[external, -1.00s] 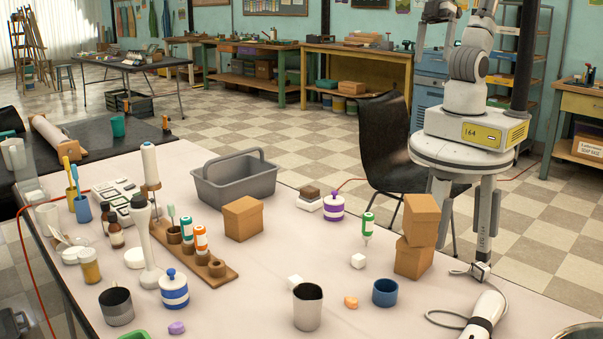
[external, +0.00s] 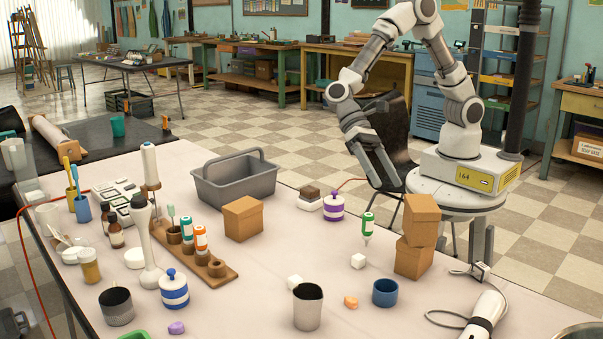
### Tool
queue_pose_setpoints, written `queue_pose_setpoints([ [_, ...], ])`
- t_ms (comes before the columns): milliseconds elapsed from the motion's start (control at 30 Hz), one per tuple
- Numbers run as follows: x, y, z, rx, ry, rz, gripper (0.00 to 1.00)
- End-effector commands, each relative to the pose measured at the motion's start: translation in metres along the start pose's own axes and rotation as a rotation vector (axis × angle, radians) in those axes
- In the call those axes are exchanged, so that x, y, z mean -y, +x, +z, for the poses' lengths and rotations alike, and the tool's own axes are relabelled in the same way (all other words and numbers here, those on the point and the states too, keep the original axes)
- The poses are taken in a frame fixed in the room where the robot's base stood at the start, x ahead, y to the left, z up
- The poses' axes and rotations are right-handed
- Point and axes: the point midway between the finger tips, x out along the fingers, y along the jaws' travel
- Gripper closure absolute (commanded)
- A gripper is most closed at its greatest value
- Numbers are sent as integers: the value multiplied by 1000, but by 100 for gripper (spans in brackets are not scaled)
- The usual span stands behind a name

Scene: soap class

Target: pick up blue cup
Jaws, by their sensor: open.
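A small blue cup (external: 385,293) stands upright on the near right part of the pale table, with a dark hollow inside. A second blue cup (external: 83,210) holding brushes stands at the far left of the table. My gripper (external: 394,180) hangs at the lower end of my arm, in front of the dark chair and past the table's back edge. It is open and apart from both cups.
A metal beaker (external: 307,308) and a small orange lump (external: 351,302) sit left of the near blue cup. Stacked cardboard boxes (external: 414,258) stand behind it, and a white handheld device (external: 486,317) lies to its right. A grey basket (external: 234,183) stands at the back.

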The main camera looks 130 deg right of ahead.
Motion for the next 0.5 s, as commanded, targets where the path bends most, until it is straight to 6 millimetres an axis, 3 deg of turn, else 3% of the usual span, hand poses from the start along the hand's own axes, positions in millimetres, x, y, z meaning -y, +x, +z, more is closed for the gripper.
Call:
queue_pose_setpoints([
  [33, 2, 16, -26, 38, 71, -24, 2],
  [200, 19, 45, -80, 165, 293, -112, 2],
  [333, 27, 56, -106, 228, 401, -157, 2],
  [500, 31, 61, -119, 263, 458, -182, 2],
])
